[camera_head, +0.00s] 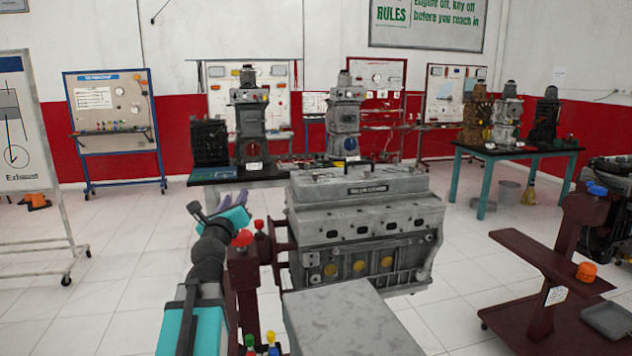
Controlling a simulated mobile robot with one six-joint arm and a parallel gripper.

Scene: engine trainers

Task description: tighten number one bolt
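A grey engine (362,225) stands on a dark red stand (243,300) in the middle of the view. A dark label plate (367,190) with lettering too small to read sits on its top cover. Single bolts are too small to tell apart, so I cannot pick out number one bolt. My gripper (232,200) is left of the engine's top, beside its left end, with its purple fingers pointing away from the camera. The fingers look apart with nothing visible between them. They appear clear of the engine.
A grey flat-topped box (350,322) is in front of the engine. Red knobs (243,238) rise near my arm. A dark red stand (530,265) with an orange item is at right. Tables with engines stand behind. White floor is open at left.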

